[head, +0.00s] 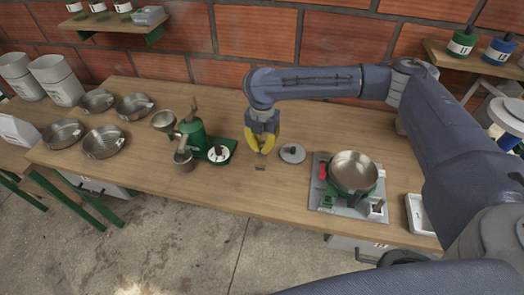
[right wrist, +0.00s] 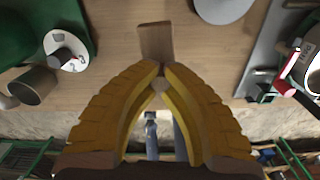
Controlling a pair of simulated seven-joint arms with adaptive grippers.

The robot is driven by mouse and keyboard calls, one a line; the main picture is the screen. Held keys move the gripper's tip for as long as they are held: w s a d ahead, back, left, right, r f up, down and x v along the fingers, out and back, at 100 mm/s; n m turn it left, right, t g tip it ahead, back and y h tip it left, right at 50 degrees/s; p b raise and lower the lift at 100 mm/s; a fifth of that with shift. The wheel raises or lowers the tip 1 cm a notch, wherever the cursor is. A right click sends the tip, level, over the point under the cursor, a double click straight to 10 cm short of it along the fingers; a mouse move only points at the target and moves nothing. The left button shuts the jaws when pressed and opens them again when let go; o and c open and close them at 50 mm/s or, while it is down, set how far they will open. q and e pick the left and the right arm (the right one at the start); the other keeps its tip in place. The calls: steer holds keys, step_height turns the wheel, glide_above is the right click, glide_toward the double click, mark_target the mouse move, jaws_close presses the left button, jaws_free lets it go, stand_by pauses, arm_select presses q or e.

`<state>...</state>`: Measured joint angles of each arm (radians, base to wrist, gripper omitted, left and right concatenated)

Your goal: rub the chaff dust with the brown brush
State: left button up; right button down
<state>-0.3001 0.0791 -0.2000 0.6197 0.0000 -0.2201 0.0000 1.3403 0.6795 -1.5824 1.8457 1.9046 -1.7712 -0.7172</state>
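My right gripper (head: 262,150) has yellow fingers and points down over the middle of the wooden table. In the right wrist view its fingertips (right wrist: 162,72) come together on a small brown piece, which looks like the brown brush (right wrist: 156,40). The brush's flat block sticks out beyond the fingertips, and a tan end shows between the fingers. In the head view only a small bit of the brush (head: 260,168) shows under the fingertips, close to the tabletop; whether it touches is unclear. I cannot make out the chaff dust clearly. My left gripper is not in view.
A green hand-cranked machine (head: 194,134) with metal cups and a white disc (head: 218,153) stands left of the gripper. A grey lid (head: 292,153) lies just right. Further right, a metal pan (head: 354,171) sits on a burner unit. Several metal pans stand at the left of the table (head: 235,185).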

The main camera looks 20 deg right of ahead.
steer(key=shift+r, duration=1.55)
